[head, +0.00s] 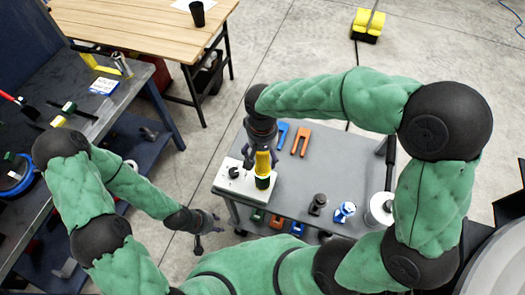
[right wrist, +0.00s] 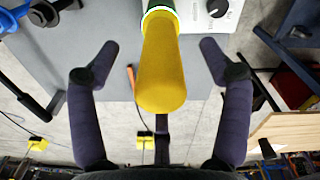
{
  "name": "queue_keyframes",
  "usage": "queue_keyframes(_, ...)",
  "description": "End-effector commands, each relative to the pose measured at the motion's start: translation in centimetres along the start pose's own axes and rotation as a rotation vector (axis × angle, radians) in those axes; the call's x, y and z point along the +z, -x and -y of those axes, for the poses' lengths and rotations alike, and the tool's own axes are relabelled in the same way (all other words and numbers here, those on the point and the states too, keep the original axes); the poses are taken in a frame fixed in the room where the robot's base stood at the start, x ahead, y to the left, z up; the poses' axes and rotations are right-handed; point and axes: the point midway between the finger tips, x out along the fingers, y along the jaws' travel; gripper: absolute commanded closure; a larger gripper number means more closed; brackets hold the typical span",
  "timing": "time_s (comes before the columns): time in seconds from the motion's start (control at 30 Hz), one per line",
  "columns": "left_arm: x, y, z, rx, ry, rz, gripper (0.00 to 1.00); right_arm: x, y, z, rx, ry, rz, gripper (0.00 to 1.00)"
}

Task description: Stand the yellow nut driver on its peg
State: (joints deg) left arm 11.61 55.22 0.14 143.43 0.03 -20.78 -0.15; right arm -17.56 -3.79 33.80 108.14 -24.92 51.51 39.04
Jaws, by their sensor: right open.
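The yellow nut driver (head: 263,163) looks roughly upright at the right end of a white box with a black knob (head: 234,172). Its yellow handle (right wrist: 162,70) points toward the right wrist camera, with a green and white band at its far end. The peg is hidden, so I cannot tell how the driver sits on it. My right gripper (head: 262,146) is above the driver. In the right wrist view its open fingers (right wrist: 160,62) are on either side of the handle, with gaps on both sides. My left gripper (head: 208,230) is open and empty, left of the grey table.
The grey table (head: 290,197) also holds blue and orange fork-shaped pieces (head: 301,140), a black fitting (head: 317,204), a blue and white item (head: 344,211) and a white disc (head: 380,208). A workbench with tools stands at left. The table's middle is clear.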

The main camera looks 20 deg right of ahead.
Motion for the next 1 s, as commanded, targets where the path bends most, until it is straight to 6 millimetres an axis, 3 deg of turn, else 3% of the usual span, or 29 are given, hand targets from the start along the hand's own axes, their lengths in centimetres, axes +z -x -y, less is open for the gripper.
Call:
queue_keyframes(0.6,0.0,0.1,0.0,0.0,0.0,0.0,0.6,-0.1,0.2,0.0,-0.001,-0.001,-0.003,0.09)
queue_keyframes(1.0,0.1,1.9,-0.7,0.0,0.0,0.0,0.6,-0.1,2.8,0.0,-0.002,-0.001,-0.003,0.09)
